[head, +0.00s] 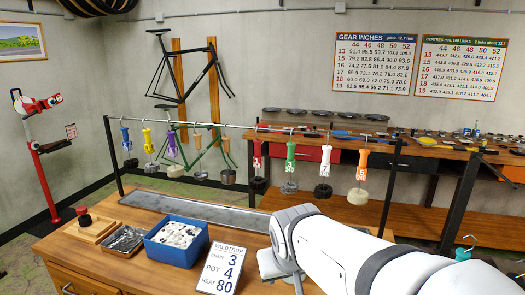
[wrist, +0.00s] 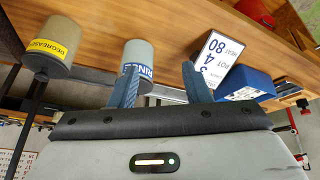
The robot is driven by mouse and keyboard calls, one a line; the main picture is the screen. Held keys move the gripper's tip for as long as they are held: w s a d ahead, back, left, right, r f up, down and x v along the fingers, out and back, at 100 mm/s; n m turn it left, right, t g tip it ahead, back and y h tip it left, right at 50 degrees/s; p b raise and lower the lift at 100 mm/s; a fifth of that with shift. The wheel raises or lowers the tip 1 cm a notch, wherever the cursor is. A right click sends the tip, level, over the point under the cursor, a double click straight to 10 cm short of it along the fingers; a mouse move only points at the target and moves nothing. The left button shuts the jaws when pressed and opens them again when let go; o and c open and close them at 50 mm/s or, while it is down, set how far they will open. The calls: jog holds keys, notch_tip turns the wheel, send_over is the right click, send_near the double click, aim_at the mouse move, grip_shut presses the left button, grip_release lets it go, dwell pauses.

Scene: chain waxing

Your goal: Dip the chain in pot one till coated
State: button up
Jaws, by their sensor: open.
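Several chains hang in bundles under coloured handles on a rail (head: 200,125) in the head view. Among them are a red handle (head: 257,155), a green handle (head: 290,158), a white handle (head: 325,160) and an orange handle (head: 362,165); their tags are mostly too small to read surely. A card (head: 219,268) reads chain 3, pot 4, heat 80; it also shows in the wrist view (wrist: 215,58). No pot marked one is visible. My gripper (wrist: 163,78) is open and empty, its two fingers apart above the bench, near a grey pot lettered like "RINSE" (wrist: 138,54).
A pot labelled degreaser (wrist: 52,45) stands at the wrist view's left. A long dark tray (head: 195,208) runs below the rail.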

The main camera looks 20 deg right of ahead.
jog(key=w+d+r+t+h, duration=0.1)
jog(key=w+d+r+t, duration=0.5)
jog(key=w, duration=0.5)
jog(key=w+d+r+t+h, duration=0.1)
jog(key=w+d+r, duration=0.3)
jog(key=w+d, duration=0.45)
jog(key=n+t+y, duration=0.3)
jog(key=t+y, duration=0.2)
jog(key=y, duration=0.2)
send_near(292, 143)
jog(key=x, duration=0.2)
jog(key=p+x, duration=0.1)
jog(key=x, duration=0.7)
jog(key=shift+w+f, duration=0.2)
jog(key=shift+f, duration=0.25)
jog(key=shift+w+f, duration=0.2)
jog(key=shift+f, duration=0.25)
jog(key=shift+f+b, duration=0.6)
jog(key=shift+f, duration=0.15)
grip_shut()
jog(key=shift+s+r, duration=0.1)
